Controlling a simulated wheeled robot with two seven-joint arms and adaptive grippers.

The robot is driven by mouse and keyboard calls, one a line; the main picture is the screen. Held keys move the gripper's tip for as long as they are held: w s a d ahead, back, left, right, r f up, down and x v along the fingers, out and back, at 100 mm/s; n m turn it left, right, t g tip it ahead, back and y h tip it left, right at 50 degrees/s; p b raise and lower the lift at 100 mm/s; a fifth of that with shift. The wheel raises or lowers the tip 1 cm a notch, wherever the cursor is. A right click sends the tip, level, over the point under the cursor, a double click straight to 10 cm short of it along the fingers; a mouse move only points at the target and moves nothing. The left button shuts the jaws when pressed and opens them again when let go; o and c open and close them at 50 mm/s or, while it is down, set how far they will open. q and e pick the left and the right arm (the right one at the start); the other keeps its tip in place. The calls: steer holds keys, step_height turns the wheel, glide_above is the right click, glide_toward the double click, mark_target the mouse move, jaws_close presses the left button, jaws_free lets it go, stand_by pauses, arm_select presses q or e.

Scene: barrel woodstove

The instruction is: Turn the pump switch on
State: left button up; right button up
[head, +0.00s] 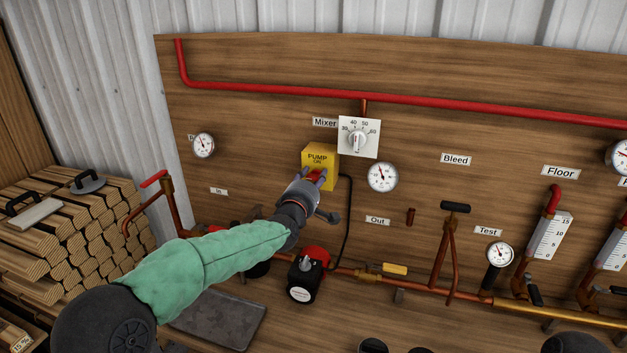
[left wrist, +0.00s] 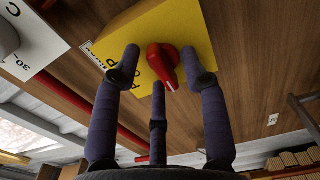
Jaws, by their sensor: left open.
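The yellow pump switch box (head: 319,157) is on the wooden board, labelled "PUMP ON", with a dark cable running from its side. Its red rotary switch (left wrist: 162,64) shows clearly in the left wrist view, on the yellow face (left wrist: 185,28). In the head view the fingers mostly hide the switch. My left gripper (head: 321,178) is open in front of the box. Its purple-grey fingers stand around the red switch, one to each side and one below in the left wrist view. I cannot tell whether any finger touches it. My right gripper is not in view.
The white mixer dial (head: 357,138) sits just right of the box, with a round gauge (head: 382,177) beyond. A red pump (head: 307,272) is below. Copper pipes and valve handles stand out at right. Stacked firewood (head: 75,235) is at left.

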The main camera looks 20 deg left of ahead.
arm_select(q)
steer(key=shift+r, duration=0.1)
jaws_close()
stand_by(0.3)
steer(key=m, duration=0.4)
steer(key=shift+d, duration=0.1)
steer(key=m+p, duration=0.1)
steer(key=m, duration=0.3)
steer(key=shift+m, duration=0.3)
steer(key=m+p, duration=0.1)
steer(key=m, duration=0.3)
steer(key=shift+d, duration=0.1)
steer(key=m+p, duration=0.2)
steer(key=m, duration=0.3)
steer(key=shift+f, duration=0.2)
steer(key=shift+m, duration=0.3)
